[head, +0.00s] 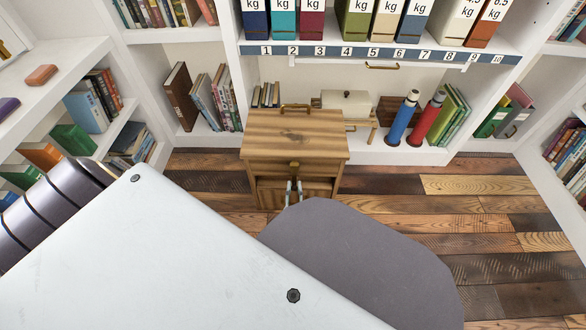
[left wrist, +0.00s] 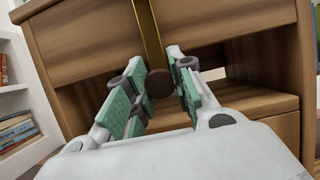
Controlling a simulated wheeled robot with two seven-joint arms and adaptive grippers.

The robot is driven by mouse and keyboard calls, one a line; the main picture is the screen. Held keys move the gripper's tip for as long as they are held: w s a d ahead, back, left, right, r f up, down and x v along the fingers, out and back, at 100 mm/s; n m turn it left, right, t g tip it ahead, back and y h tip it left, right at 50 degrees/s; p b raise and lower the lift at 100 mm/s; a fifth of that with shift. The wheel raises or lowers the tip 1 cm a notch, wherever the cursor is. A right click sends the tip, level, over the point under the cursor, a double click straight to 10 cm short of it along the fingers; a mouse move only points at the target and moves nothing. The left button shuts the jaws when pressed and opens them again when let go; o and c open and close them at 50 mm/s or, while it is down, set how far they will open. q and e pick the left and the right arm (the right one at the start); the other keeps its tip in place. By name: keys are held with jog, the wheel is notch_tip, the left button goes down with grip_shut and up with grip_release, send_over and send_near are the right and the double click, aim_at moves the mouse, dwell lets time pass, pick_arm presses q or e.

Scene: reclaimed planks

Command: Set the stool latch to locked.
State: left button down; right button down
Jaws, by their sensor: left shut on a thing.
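The wooden stool (head: 295,128) stands on the plank floor in the middle of the head view, a box-like piece with a handle on top and an open lower front. In the left wrist view its front (left wrist: 85,45) fills the upper part. A brass strip (left wrist: 149,32) runs down to a dark round knob (left wrist: 159,84), which I take for the latch. My left gripper (head: 294,186) is at the stool's lower front. In the left wrist view its green-padded fingers (left wrist: 158,77) are closed around the knob. I cannot tell the latch setting. My right gripper is not in view.
White shelves with books (head: 90,105) stand at left, back and right. A blue bottle (head: 401,120) and a red bottle (head: 426,121) stand on the low back shelf. Plank floor (head: 420,215) is clear right of the stool. My own white body covers the lower head view.

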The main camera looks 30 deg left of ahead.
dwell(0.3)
pick_arm(q)
jog(key=c, duration=1.2)
grip_release()
jog(key=shift+r, duration=0.35)
jog(key=shift+r, duration=4.6)
jog(key=shift+s+d, duration=0.1)
jog(key=shift+d, duration=0.05)
